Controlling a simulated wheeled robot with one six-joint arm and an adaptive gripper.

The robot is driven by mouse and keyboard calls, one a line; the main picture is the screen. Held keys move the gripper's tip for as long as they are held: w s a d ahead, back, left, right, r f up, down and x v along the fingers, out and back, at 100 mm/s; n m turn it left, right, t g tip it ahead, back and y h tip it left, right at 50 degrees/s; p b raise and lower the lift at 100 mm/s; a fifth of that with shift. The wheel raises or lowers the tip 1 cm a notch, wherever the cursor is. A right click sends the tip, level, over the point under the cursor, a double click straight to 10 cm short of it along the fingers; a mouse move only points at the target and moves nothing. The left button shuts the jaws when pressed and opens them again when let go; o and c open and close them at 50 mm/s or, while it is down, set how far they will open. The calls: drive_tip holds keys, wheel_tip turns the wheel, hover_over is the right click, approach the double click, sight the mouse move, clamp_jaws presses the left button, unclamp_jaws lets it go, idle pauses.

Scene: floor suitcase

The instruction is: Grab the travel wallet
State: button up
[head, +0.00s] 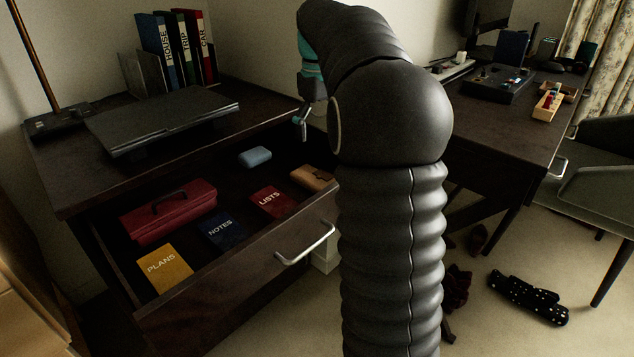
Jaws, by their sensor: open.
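A small tan-brown item (313,178), which looks like the travel wallet, lies in the right end of the open drawer (240,268). My arm covers part of the space just right of it. My gripper (302,127) is open, seen partly from the side, with its fingers pointing down over the back right part of the drawer. It is above and apart from the tan item, and nothing shows between its fingers. The rest of the gripper is partly hidden by my arm.
The drawer also holds a red case (168,212), yellow (165,268), navy (222,231) and red (271,201) notebooks, and a pale blue case (255,156). A closed laptop (165,118) and binders (178,48) are on the desk above. Dark socks (528,298) lie on the floor.

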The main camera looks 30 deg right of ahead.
drive_tip(key=b, duration=0.1)
hover_over(319, 178)
drive_tip(key=f, duration=0.8)
drive_tip(key=shift+w, duration=0.25)
drive_tip(key=shift+s+f+b, duration=0.2)
drive_tip(key=shift+f+b, duration=0.25)
drive_tip(key=shift+f, duration=2.05)
drive_tip(key=c, duration=1.3)
